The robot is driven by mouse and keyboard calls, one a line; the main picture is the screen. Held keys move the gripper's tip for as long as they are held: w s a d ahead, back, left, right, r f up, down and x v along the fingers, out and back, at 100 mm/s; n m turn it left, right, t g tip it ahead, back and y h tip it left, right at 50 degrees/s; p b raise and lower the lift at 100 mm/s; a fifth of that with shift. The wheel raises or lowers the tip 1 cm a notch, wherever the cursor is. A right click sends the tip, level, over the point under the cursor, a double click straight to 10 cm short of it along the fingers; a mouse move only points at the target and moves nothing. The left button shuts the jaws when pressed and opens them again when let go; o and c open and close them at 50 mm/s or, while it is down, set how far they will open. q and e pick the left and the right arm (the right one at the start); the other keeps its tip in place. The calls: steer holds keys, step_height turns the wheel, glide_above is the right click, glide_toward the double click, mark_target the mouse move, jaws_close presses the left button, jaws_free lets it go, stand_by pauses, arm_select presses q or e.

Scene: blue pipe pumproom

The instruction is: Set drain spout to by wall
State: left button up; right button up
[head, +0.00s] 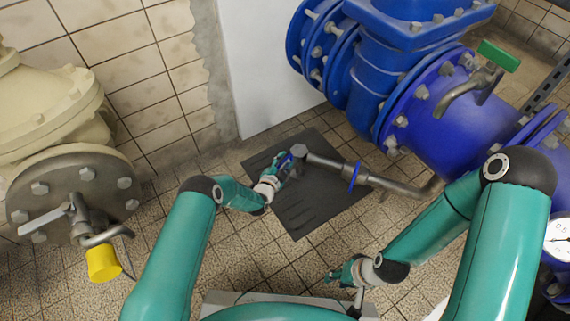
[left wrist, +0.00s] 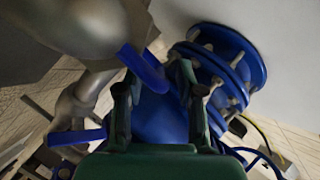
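The drain spout is a grey metal pipe (head: 325,161) running left from the big blue pipe, over a dark floor plate. My left gripper (head: 283,165) is at that elbow end, beside a small blue part. In the left wrist view its two fingers (left wrist: 162,98) stand apart. A blue bar (left wrist: 145,68) crosses by the left finger; grey metal pipework (left wrist: 75,30) fills the upper left. Whether the fingers touch the bar is unclear. My right gripper (head: 340,274) hangs low over the tiles, away from the spout; its finger gap is too small to judge.
The dark plate (head: 305,208) lies on the tiled floor. A white wall panel (head: 268,65) stands behind it. Large blue flanged pipework (head: 440,95) with a green-handled tap (head: 499,56) is at right. A cream valve (head: 50,115) and yellow cap (head: 104,263) are at left.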

arm_select(q)
steer(key=shift+w+d+f, duration=0.1)
steer(key=shift+w+d, duration=0.1)
steer(key=shift+w, duration=0.4)
jaws_close()
